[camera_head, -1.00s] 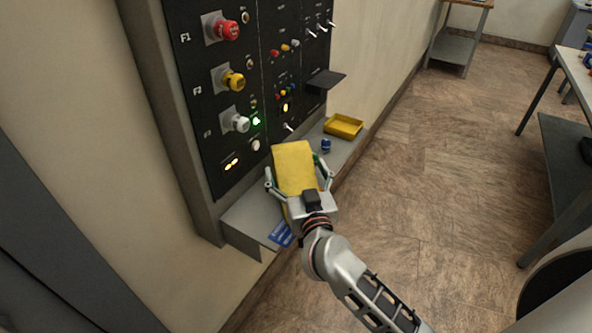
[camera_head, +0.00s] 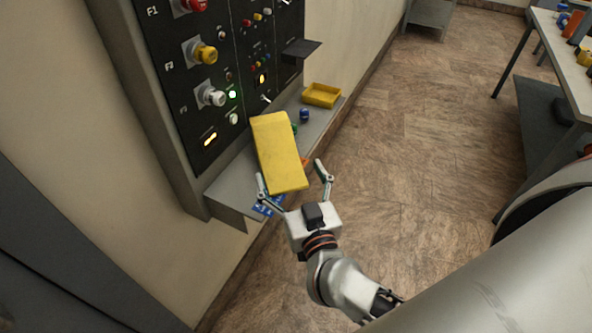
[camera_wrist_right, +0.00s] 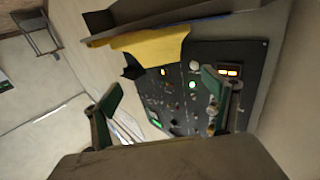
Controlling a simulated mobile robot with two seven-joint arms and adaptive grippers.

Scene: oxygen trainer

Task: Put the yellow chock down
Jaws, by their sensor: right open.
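The yellow chock (camera_head: 278,150) is a large yellow block lying on the grey ledge (camera_head: 232,190) under the control panel, its near end jutting towards my gripper. It also shows as a yellow shape in the right wrist view (camera_wrist_right: 150,46). My right gripper (camera_head: 291,174) is open, its fingers spread around the near end of the chock, with the palm back from it. In the right wrist view the green-padded fingers (camera_wrist_right: 162,92) stand wide apart with nothing between them. My left gripper is not in view.
The black control panel (camera_head: 185,110) with knobs and lights rises behind the ledge. A yellow tray (camera_head: 322,95) and a small blue item (camera_head: 304,115) sit farther along it. A blue label (camera_head: 264,207) is at the near edge. Open floor lies to the right.

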